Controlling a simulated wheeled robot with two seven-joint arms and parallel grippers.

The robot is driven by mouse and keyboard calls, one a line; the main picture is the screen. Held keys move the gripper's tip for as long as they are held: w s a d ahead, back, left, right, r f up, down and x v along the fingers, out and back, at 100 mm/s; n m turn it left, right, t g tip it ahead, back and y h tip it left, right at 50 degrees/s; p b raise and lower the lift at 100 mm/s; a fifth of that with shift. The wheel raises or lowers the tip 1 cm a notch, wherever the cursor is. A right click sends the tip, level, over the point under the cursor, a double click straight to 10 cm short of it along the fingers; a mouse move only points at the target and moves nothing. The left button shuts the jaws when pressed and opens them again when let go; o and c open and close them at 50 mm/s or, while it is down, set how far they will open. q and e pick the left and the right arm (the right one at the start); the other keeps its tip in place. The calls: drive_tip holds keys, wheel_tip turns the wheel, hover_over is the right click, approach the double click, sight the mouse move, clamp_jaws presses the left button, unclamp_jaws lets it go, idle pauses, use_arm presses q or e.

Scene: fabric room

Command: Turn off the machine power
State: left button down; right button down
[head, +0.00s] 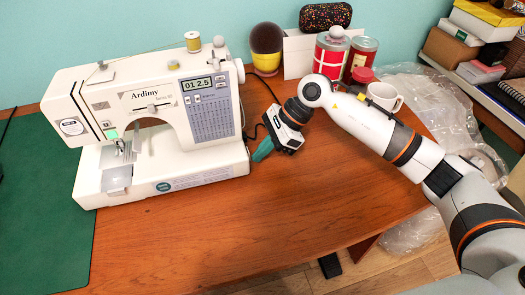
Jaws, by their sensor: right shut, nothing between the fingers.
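The white sewing machine (150,125) marked Ardimy stands on the left of the wooden table. Its small display (197,84) is lit and reads 01 2.5. My right gripper (262,152) is shut and empty. Its greenish fingertips are just right of the machine's right end, low and near the table top. Whether they touch the machine cannot be told. The power switch is not visible; the machine's right side face is turned mostly out of sight. A dark cable runs behind the gripper by the machine's right end. My left gripper is not in view.
Red tins (329,57), a white mug (384,97) and a dark round object in a yellow cup (266,50) stand at the back, close to my right arm. A green mat (45,200) lies at left. The table's front middle (230,235) is clear. Boxes (480,20) are stacked at far right.

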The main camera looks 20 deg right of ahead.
drive_tip(key=shift+f+y+b, duration=0.1)
drive_tip(key=shift+y+b, duration=0.2)
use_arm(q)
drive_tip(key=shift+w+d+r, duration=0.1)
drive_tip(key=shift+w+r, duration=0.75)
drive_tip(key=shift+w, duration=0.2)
use_arm(e)
drive_tip(key=shift+a, duration=0.1)
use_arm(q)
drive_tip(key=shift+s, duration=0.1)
use_arm(e)
drive_tip(key=shift+r, duration=0.2)
drive_tip(key=shift+r+p, duration=0.4)
drive_tip(key=shift+r, duration=0.3)
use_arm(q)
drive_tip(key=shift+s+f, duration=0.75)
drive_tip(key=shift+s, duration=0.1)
